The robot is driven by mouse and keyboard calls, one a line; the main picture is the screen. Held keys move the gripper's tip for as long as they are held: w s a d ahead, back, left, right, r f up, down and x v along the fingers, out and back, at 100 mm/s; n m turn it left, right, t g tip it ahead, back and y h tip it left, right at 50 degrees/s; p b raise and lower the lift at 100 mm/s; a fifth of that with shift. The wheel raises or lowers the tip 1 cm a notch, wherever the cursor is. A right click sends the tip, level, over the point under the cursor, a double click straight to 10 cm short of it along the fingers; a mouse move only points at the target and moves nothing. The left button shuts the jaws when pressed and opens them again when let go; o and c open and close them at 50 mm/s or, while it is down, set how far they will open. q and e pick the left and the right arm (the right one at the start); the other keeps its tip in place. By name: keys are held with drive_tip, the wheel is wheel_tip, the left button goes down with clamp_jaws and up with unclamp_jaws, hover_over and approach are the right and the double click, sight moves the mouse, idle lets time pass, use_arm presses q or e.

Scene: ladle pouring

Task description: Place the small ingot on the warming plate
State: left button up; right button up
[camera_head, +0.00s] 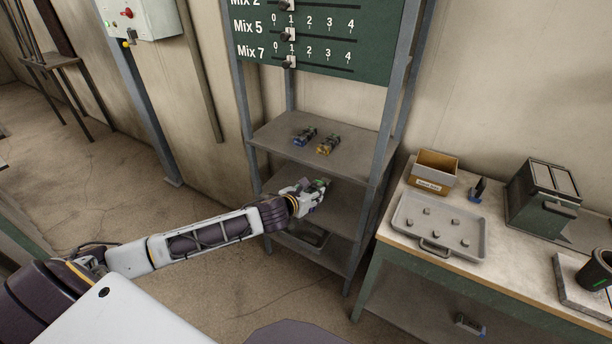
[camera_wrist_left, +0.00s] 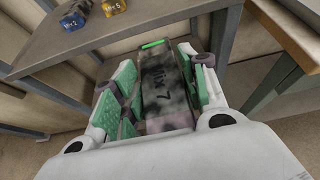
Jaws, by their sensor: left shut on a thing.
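My left gripper (camera_head: 318,187) is at the middle shelf of the rack. In the left wrist view its green-padded fingers (camera_wrist_left: 162,85) are shut on a dark, mottled block marked "Mix 7" (camera_wrist_left: 165,88) with a bright green strip at its far end. Several small grey pieces (camera_head: 427,211), possibly small ingots, lie apart in a grey handled tray (camera_head: 408,222) on the workbench. A flat grey plate (camera_head: 580,292) lies under a dark cylinder (camera_head: 597,270) at the right edge; I cannot tell if it is the warming plate. My right gripper is not in view.
A blue block (camera_head: 305,136) and a yellow block (camera_head: 328,145) sit on the upper shelf (camera_head: 345,165). The workbench (camera_head: 505,272) also holds an orange-brown box (camera_head: 432,173) and a green metal box (camera_head: 541,195). Rack posts flank the gripper.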

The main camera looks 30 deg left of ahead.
use_arm(q)
drive_tip(key=s+d+f, duration=0.5)
drive_tip(key=s+f, duration=0.7)
drive_tip(key=shift+f+n+y, duration=0.25)
drive_tip(key=shift+n+y, duration=0.15)
drive_tip(key=shift+w+d, duration=0.1)
drive_tip(key=shift+d, duration=0.1)
